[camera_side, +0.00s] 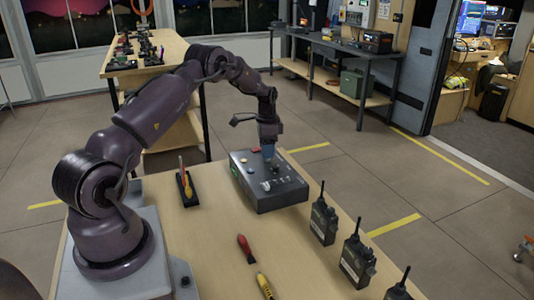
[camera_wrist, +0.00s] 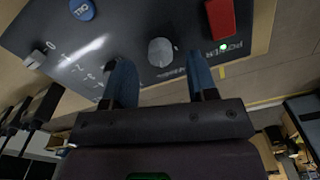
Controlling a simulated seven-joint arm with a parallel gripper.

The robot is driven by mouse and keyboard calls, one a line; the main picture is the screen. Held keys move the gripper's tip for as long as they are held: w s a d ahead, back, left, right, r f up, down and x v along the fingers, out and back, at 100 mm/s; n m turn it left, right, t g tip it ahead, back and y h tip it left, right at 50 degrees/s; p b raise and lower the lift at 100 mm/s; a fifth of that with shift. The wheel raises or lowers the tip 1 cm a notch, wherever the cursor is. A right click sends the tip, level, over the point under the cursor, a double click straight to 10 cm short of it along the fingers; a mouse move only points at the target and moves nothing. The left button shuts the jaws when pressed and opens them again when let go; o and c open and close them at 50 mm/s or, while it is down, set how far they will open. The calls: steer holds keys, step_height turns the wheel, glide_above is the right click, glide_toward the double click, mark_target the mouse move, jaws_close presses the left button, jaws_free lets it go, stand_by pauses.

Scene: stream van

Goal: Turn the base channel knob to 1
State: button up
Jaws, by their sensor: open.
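A dark grey control box (camera_side: 270,190) lies on the wooden table in the side view; its panel (camera_wrist: 105,25) fills the top of the wrist view. A round grey knob (camera_wrist: 161,52) sits on the panel. A smaller pale knob or lever (camera_wrist: 36,60) is at the left, with small digits beside it. I cannot read which one is the base channel knob, nor its setting. My gripper (camera_side: 268,154) is over the box, pointing down. In the wrist view its blue fingers are open, on either side of the grey knob, with visible gaps; contact cannot be told.
The panel also has a blue button (camera_wrist: 82,10), a red switch (camera_wrist: 220,18) and a lit green lamp (camera_wrist: 223,47). Several radios (camera_side: 323,220) stand to the right. A red-handled tool (camera_side: 245,246), a yellow one (camera_side: 265,287) and a tool holder (camera_side: 187,190) are nearby.

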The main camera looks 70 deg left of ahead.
steer(key=shift+f, duration=1.05)
steer(key=c, duration=0.9)
steer(key=shift+c, duration=0.2)
